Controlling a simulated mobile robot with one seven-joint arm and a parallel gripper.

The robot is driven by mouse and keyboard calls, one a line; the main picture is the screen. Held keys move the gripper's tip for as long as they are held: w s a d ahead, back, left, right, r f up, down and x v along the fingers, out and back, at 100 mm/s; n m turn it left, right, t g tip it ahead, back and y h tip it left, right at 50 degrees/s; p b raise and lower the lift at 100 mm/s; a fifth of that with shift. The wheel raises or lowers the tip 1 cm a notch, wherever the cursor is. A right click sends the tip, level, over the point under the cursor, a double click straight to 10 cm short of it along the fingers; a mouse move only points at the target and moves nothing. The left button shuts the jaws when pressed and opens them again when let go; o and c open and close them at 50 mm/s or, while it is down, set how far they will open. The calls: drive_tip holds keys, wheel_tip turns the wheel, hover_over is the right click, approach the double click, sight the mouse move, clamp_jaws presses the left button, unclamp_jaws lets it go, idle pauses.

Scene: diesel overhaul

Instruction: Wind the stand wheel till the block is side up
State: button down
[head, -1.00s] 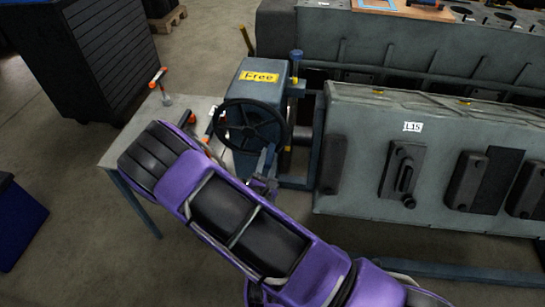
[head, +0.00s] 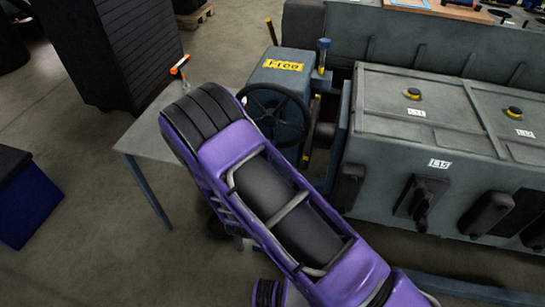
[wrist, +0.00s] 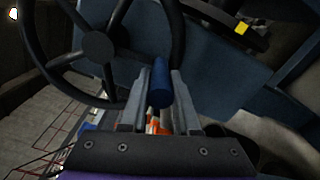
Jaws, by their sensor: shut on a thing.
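The stand wheel (head: 270,118), a black spoked handwheel, is on the front of the blue gear housing (head: 296,88) with a yellow "Free" label. It also fills the upper left of the wrist view (wrist: 98,45). My gripper (wrist: 160,92) is shut on the wheel's blue handle (wrist: 161,72), which stands between its two fingers. In the head view the gripper is hidden behind my purple arm. The grey engine block (head: 440,120) is right of the housing. Its face with capped yellow fittings is turned partly upward, and the "L15" face slopes toward the camera.
A small grey table (head: 150,128) with an orange-handled tool (head: 180,68) is left of the wheel. A black cabinet (head: 110,50) and a blue bin (head: 28,205) are farther left. A second engine (head: 400,45) stands behind. A blue-topped post (head: 322,52) rises beside the housing.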

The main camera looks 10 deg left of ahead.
drive_tip(key=shift+a, duration=0.5)
drive_tip(key=c, duration=0.7)
unclamp_jaws()
drive_tip(key=shift+o, duration=0.2)
drive_tip(key=shift+d, duration=0.1)
drive_tip(key=s+a, duration=0.1)
drive_tip(key=s, duration=1.6)
drive_tip(key=shift+s+a, duration=0.15)
drive_tip(key=shift+s, duration=0.05)
